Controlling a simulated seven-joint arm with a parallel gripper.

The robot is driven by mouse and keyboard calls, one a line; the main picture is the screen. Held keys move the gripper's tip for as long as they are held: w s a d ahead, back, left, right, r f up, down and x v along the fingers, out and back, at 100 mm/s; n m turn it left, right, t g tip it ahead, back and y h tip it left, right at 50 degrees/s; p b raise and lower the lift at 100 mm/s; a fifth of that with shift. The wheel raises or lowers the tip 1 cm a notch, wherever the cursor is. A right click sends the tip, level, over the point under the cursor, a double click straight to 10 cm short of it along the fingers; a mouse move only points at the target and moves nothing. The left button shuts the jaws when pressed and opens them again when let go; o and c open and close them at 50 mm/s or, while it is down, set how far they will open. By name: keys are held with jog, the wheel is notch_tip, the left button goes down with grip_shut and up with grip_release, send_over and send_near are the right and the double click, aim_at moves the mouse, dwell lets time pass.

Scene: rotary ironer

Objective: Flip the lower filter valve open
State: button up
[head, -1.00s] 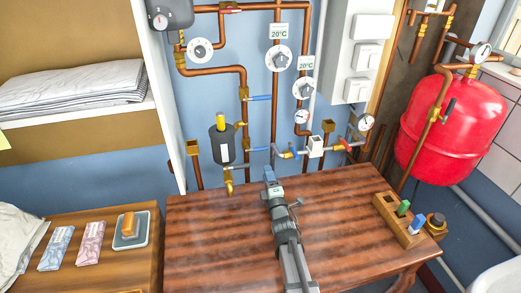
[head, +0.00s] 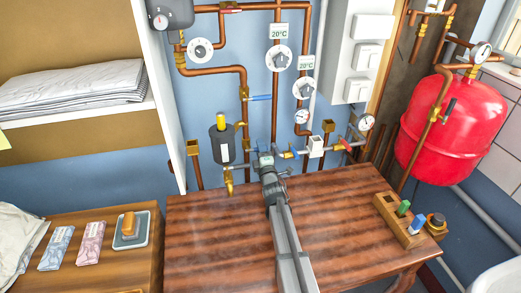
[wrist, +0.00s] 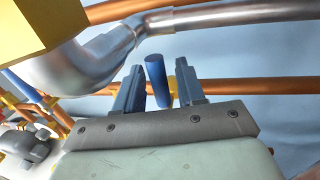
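The filter (head: 222,145) is a dark cylinder with a yellow top, mounted on the copper pipes above the table. The lower filter valve's blue handle (wrist: 158,80) is a short rod in the wrist view, standing between my two fingers. My gripper (head: 265,160) is beside the lower pipe, just right of the filter, and largely covers that valve in the head view. In the wrist view my gripper (wrist: 160,88) is open, with a finger on each side of the handle and visible gaps. An upper blue handle (head: 260,97) sticks out sideways from the pipe above.
A grey metal pipe (wrist: 230,14) and a yellow block (wrist: 40,22) lie close ahead of my fingers. White and red-handled fittings (head: 316,146) sit to the right. The wooden table (head: 210,245) is mostly clear; a wooden block holder (head: 392,212) stands at its right.

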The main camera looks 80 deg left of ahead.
jog(key=shift+c, duration=0.4)
grip_shut()
